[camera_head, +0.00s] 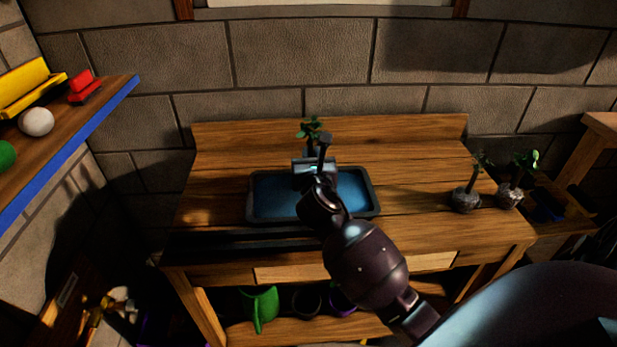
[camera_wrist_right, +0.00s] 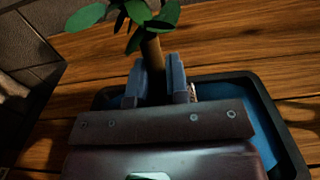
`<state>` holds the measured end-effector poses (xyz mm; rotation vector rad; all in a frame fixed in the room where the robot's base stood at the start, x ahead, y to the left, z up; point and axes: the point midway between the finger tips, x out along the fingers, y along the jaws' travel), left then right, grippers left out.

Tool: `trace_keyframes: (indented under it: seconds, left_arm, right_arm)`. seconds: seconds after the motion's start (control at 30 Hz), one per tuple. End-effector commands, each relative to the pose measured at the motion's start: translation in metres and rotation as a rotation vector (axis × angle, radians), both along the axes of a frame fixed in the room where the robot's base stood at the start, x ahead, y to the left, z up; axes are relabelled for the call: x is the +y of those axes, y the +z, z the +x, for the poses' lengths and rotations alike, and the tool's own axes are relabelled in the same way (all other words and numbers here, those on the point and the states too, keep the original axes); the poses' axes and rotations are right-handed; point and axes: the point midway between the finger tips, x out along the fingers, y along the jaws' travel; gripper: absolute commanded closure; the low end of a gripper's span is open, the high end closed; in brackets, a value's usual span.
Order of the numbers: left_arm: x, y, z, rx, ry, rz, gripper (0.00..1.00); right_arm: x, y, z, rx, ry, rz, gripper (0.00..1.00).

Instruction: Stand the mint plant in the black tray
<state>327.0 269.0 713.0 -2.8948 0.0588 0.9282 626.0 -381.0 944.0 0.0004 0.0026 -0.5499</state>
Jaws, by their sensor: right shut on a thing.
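The black tray (camera_head: 375,205) with a blue inside lies on the wooden workbench; its rim also shows in the right wrist view (camera_wrist_right: 262,98). My right gripper (camera_head: 316,163) is over the back part of the tray. In the right wrist view its two fingers (camera_wrist_right: 157,82) are shut on the brown stem of a green-leaved plant, the mint plant (camera_wrist_right: 151,50). Its leaves show above the gripper in the head view (camera_head: 309,127). The plant looks about upright. Its lower end is hidden behind my gripper, so I cannot tell whether it touches the tray. My left gripper is not in view.
A green scoop-like item (camera_head: 260,305) is on the lower shelf. A blue-edged shelf (camera_head: 100,95) with toys is at the left. The bench left of the tray is clear.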

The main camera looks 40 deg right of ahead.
Motion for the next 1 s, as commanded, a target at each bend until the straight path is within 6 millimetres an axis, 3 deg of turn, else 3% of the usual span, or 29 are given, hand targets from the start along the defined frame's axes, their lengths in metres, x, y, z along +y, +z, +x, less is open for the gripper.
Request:
trace_keyframes:
  seconds: [0.17,0.4,0.87,0.9,1.0]
  left_arm:
    - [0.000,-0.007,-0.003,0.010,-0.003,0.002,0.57]
    - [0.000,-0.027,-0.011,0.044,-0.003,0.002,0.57]
    - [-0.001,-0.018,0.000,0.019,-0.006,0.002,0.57]
    - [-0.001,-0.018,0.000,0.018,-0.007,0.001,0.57]
    - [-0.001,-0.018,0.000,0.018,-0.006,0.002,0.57]
  right_arm:
    - [0.000,-0.016,0.000,0.003,0.000,-0.001,1.00]
    - [0.000,-0.056,0.000,0.007,0.000,0.000,1.00]
    - [0.000,-0.059,0.000,-0.001,0.001,-0.002,1.00]
    - [0.000,-0.060,0.000,0.000,0.000,-0.001,0.83]
    - [0.000,-0.059,0.000,0.000,0.000,-0.001,0.67]
